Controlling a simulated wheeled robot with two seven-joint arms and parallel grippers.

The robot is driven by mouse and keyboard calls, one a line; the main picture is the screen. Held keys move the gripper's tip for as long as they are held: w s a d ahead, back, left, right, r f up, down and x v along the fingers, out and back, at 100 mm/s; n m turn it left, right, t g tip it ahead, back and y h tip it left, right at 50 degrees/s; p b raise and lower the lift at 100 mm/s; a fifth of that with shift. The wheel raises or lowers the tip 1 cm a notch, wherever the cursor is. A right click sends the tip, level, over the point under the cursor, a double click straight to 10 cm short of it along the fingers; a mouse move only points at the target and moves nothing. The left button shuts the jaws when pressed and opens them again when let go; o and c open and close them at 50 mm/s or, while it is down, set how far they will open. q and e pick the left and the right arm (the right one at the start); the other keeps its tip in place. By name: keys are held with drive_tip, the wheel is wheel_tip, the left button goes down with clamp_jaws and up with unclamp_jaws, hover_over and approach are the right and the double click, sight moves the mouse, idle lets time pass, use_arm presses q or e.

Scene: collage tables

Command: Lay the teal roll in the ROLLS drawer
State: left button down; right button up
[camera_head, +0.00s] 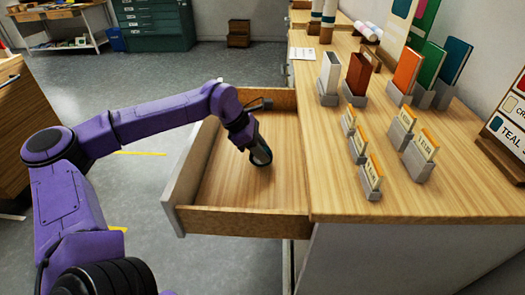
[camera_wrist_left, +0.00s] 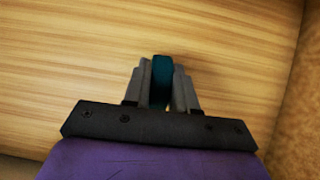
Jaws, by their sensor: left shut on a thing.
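The teal roll (camera_wrist_left: 161,82) shows in the left wrist view as a narrow dark teal piece between the two grey fingers of my left gripper (camera_wrist_left: 161,88), which is shut on it. In the head view my left gripper (camera_head: 261,153) points down inside an open wooden drawer (camera_head: 225,185); the roll cannot be made out there. The drawer floor around it looks bare. Whether the roll touches the floor, I cannot tell. No ROLLS label is readable on the drawer. My right gripper is not in view.
The wooden counter (camera_head: 330,185) right of the drawer holds grey stands with coloured boards (camera_head: 408,68) and small cards. White rolls (camera_head: 368,31) lie farther back. The drawer's pale front panel (camera_head: 190,170) and side walls surround my gripper. Open grey floor lies left.

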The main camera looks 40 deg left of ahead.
use_arm(q)
drive_tip(key=shift+f, duration=0.15)
drive_tip(key=c, duration=0.9)
unclamp_jaws()
drive_tip(key=shift+r, duration=0.25)
drive_tip(key=p+v, duration=0.1)
drive_tip(key=v, duration=1.1)
drive_tip(key=shift+w, duration=0.1)
